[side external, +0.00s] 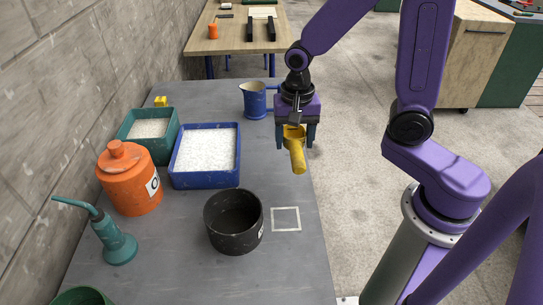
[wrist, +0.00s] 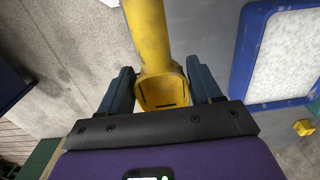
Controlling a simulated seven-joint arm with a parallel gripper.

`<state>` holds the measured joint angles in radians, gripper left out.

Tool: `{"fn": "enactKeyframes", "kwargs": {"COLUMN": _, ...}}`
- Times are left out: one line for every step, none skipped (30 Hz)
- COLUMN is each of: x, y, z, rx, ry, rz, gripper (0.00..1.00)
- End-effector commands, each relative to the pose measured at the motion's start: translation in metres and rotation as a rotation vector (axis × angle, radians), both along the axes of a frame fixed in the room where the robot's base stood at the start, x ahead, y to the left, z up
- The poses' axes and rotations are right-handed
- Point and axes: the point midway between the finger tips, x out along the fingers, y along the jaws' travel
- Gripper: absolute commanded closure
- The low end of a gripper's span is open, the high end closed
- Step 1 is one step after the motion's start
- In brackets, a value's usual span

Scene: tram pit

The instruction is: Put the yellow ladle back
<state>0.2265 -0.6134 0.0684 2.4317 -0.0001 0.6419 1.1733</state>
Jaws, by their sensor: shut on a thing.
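The yellow ladle (side external: 298,160) is held in my gripper (side external: 295,141) above the right edge of the grey table, between the blue jug and the white square outline. Its handle slants down toward the camera. In the wrist view the ladle (wrist: 148,35) runs up from between the two blue fingers of my gripper (wrist: 160,82), with its hollow yellow part between them. My gripper is shut on it. A white square outline (side external: 286,207) is marked on the table beside a black pot (side external: 224,228), and it is empty.
A blue tray (side external: 177,182) and a green tray (side external: 129,135) hold white grains. An orange canister (side external: 128,185), a green oil can (side external: 117,246) and a blue jug (side external: 254,101) stand on the table. A small yellow block (side external: 160,101) lies near the wall. The table's front right is clear.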

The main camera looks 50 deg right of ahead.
Motion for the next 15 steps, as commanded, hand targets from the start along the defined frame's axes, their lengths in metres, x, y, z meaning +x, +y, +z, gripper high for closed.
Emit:
{"fn": "enactKeyframes", "kwargs": {"x": 0.007, "y": 0.001, "z": -0.004, "rx": -0.001, "ry": 0.003, "rz": -0.001, "gripper": 0.7}}
{"fn": "enactKeyframes", "kwargs": {"x": 0.011, "y": 0.002, "z": -0.006, "rx": -0.001, "ry": 0.002, "rz": -0.001, "gripper": 0.7}}
{"fn": "enactKeyframes", "kwargs": {"x": 0.016, "y": 0.003, "z": -0.009, "rx": -0.001, "ry": 0.002, "rz": 0.0, "gripper": 0.7}}
{"fn": "enactKeyframes", "kwargs": {"x": 0.018, "y": 0.003, "z": -0.013, "rx": -0.001, "ry": 0.004, "rz": 0.0, "gripper": 0.7}}
{"fn": "enactKeyframes", "kwargs": {"x": 0.021, "y": 0.003, "z": -0.016, "rx": -0.001, "ry": 0.004, "rz": 0.0, "gripper": 0.7}}
{"fn": "enactKeyframes", "kwargs": {"x": 0.025, "y": 0.004, "z": -0.021, "rx": -0.001, "ry": 0.003, "rz": 0.0, "gripper": 0.7}}
{"fn": "enactKeyframes", "kwargs": {"x": 0.028, "y": 0.004, "z": -0.025, "rx": -0.002, "ry": 0.005, "rz": 0.0, "gripper": 0.7}}
{"fn": "enactKeyframes", "kwargs": {"x": 0.03, "y": 0.005, "z": -0.028, "rx": -0.001, "ry": 0.004, "rz": 0.0, "gripper": 0.7}}
{"fn": "enactKeyframes", "kwargs": {"x": 0.034, "y": 0.005, "z": -0.033, "rx": -0.001, "ry": 0.003, "rz": 0.0, "gripper": 0.7}}
{"fn": "enactKeyframes", "kwargs": {"x": 0.037, "y": 0.006, "z": -0.036, "rx": -0.001, "ry": 0.004, "rz": 0.0, "gripper": 0.7}}
{"fn": "enactKeyframes", "kwargs": {"x": 0.04, "y": 0.006, "z": -0.039, "rx": -0.001, "ry": 0.002, "rz": 0.0, "gripper": 0.7}}
{"fn": "enactKeyframes", "kwargs": {"x": 0.043, "y": 0.007, "z": -0.043, "rx": -0.001, "ry": 0.002, "rz": 0.0, "gripper": 0.7}}
{"fn": "enactKeyframes", "kwargs": {"x": 0.045, "y": 0.007, "z": -0.045, "rx": -0.001, "ry": 0.002, "rz": 0.0, "gripper": 0.7}}
{"fn": "enactKeyframes", "kwargs": {"x": 0.046, "y": 0.007, "z": -0.047, "rx": -0.001, "ry": 0.002, "rz": 0.0, "gripper": 0.7}}
{"fn": "enactKeyframes", "kwargs": {"x": 0.048, "y": 0.008, "z": -0.049, "rx": -0.001, "ry": 0.001, "rz": 0.001, "gripper": 0.7}}
